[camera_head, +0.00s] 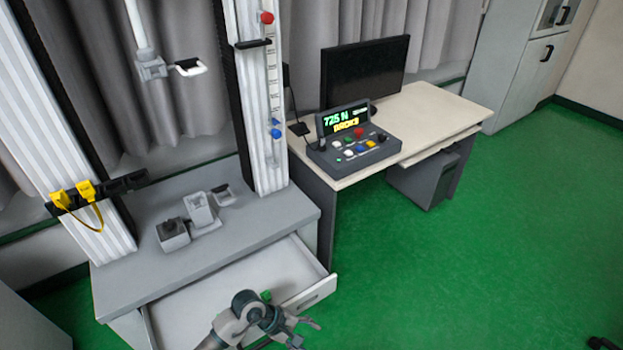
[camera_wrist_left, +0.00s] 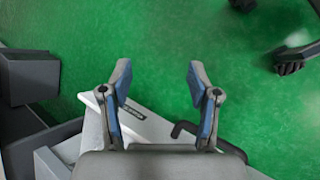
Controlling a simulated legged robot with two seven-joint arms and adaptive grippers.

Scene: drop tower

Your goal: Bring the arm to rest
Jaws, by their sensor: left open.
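My left arm comes in at the bottom of the head view, in front of the open drawer (camera_head: 235,290). My left gripper (camera_head: 300,332) hangs near the drawer's front right corner, and its fingers are partly cut off by the frame edge. In the left wrist view my left gripper (camera_wrist_left: 158,82) is open, its two blue-grey fingers apart with nothing between them. Below them are green floor and the drawer front (camera_wrist_left: 140,115) with a small label and a dark handle (camera_wrist_left: 200,132). I cannot tell if the gripper touches the drawer. My right gripper is not in view.
The drop tower base (camera_head: 180,262) carries small grey fixtures (camera_head: 198,210). A desk (camera_head: 430,105) holds a monitor (camera_head: 362,72) and a control box (camera_head: 352,145) reading "725 N". A computer case (camera_head: 425,178) stands below. Chair casters (camera_wrist_left: 288,66) show in the wrist view.

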